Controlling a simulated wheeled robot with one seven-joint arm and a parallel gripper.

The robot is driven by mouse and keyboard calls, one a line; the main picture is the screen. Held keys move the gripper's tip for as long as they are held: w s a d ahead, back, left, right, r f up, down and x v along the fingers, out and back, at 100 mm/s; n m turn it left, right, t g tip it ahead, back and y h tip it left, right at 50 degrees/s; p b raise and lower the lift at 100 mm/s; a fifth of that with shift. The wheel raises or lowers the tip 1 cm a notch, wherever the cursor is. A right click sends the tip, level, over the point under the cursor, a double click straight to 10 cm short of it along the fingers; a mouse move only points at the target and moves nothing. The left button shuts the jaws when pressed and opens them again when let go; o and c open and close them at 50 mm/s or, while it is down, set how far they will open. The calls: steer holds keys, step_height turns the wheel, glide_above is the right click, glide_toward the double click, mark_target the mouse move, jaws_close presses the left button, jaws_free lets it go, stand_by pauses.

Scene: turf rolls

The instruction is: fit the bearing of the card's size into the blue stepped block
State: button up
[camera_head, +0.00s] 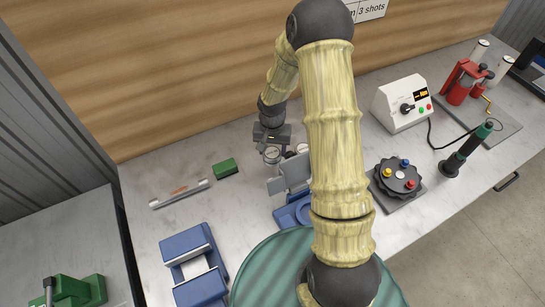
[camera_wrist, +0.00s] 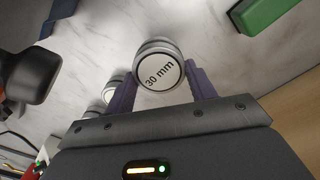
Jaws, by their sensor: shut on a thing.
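My gripper (camera_wrist: 160,92) is shut on a silver round bearing (camera_wrist: 158,66) whose white face reads "30 mm"; one purple finger lies on each side. In the head view my gripper (camera_head: 272,148) points down at the back of the bench, with the bearing (camera_head: 272,156) under it. I cannot tell whether the bearing touches the bench. Further round pieces (camera_wrist: 114,84) stand beside it, partly hidden. A blue block with grey inner faces (camera_head: 180,243) lies front left. Another blue piece (camera_head: 291,215) with grey plates is partly behind my arm. I cannot tell which is the stepped block. No size card is readable.
A green block (camera_head: 225,168) and a caliper-like tool (camera_head: 180,193) lie left of my gripper. Bare bench lies between the caliper-like tool and blue block.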

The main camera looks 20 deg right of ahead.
mark_target(272, 151)
steer(key=shift+r+b, duration=0.35)
steer(key=shift+r, duration=1.9)
